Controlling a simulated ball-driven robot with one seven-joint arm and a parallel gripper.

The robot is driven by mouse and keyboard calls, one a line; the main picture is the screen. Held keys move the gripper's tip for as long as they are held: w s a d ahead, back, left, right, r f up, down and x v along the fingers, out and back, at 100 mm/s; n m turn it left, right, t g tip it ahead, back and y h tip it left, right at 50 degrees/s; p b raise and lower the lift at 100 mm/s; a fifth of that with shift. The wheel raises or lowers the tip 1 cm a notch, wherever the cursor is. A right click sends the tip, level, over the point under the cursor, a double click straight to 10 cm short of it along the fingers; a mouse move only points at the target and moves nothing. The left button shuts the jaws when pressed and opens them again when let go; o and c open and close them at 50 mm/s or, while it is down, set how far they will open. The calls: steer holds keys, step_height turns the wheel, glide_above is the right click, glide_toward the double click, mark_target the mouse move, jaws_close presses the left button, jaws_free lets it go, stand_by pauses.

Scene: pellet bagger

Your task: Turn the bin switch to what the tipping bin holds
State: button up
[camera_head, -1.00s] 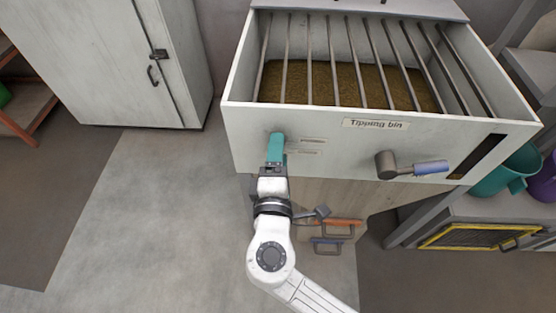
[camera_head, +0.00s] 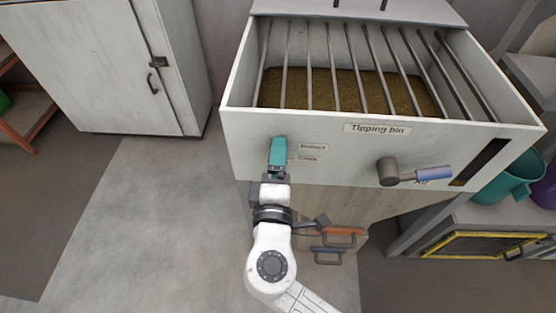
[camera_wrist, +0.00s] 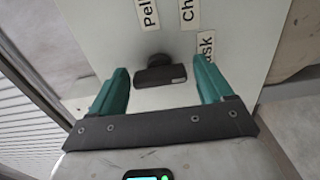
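The tipping bin (camera_head: 250,125) is an open white box with bars across its top. Brown granular material (camera_head: 320,88) lies under the bars; its grain is too fine to name. My gripper (camera_head: 278,145) is at the left of the bin's front, beside small labels. In the wrist view my gripper (camera_wrist: 161,70) is open. A dark bar-shaped switch knob (camera_wrist: 160,76) shows between the two teal fingers, with a gap at each side. Labels reading "Pel" (camera_wrist: 147,12), "Ch" (camera_wrist: 190,10) and "usk" (camera_wrist: 206,45) are partly cut off or covered. The head view hides the knob.
A grey crank with a blue handle (camera_head: 433,173) sticks out from the bin front at right. Orange (camera_head: 343,233) and dark handles are below the bin. A teal bucket (camera_head: 510,180) stands at right, a white cabinet (camera_head: 110,60) at left. The floor at left is clear.

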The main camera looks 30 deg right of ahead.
steer(key=shift+o, duration=0.7)
steer(key=v, duration=1)
steer(key=shift+s+a+p, duration=0.25)
steer(key=shift+s+p, duration=0.05)
